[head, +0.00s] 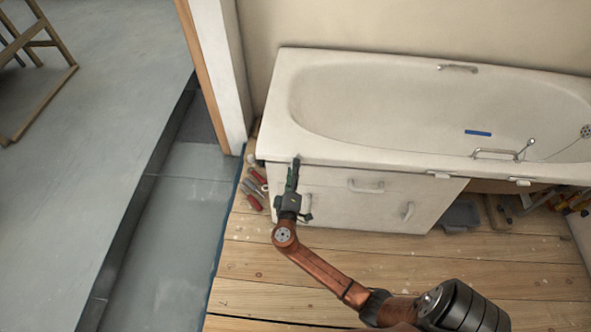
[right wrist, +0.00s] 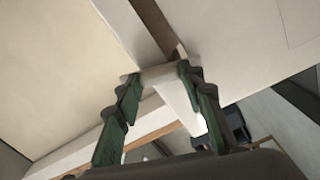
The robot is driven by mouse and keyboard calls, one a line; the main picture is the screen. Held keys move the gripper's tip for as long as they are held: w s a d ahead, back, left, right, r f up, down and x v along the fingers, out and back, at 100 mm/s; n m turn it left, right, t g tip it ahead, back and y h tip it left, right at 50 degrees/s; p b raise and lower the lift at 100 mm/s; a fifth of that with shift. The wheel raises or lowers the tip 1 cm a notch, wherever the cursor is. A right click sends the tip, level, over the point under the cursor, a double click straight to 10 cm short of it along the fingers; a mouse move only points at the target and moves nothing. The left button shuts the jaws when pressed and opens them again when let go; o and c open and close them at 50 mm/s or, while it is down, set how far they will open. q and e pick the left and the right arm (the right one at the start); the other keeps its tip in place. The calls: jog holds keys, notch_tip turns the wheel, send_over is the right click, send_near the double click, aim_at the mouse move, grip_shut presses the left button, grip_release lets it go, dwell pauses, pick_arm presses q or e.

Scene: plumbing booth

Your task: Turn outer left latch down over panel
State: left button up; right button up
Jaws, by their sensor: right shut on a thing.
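The white panel (head: 335,207) stands upright under the front rim of the bathtub (head: 350,155). The outer left latch is at the rim's left end, mostly hidden by my right gripper (head: 294,170) in the head view. In the right wrist view the latch (right wrist: 160,74) shows as a pale bar between the green fingertips of the right gripper (right wrist: 160,80), which is shut on it. The latch's exact angle is hard to tell. My left gripper is not in view.
Two more white latches, one (head: 438,175) and another (head: 520,181), sit along the rim to the right. The panel carries handles (head: 366,187). Red-handled tools (head: 253,197) lie on the wooden floor left of the panel. The floor in front is clear.

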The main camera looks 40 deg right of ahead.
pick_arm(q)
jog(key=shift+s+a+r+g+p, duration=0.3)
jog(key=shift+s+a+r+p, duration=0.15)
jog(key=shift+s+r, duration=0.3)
pick_arm(e)
jog(key=shift+a+n, duration=0.15)
jog(key=shift+n, duration=1.05)
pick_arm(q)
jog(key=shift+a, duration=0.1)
pick_arm(e)
jog(key=o, duration=1.2)
jog(key=shift+c, duration=0.2)
jog(key=v, duration=1.1)
jog(key=shift+s+a, duration=0.3)
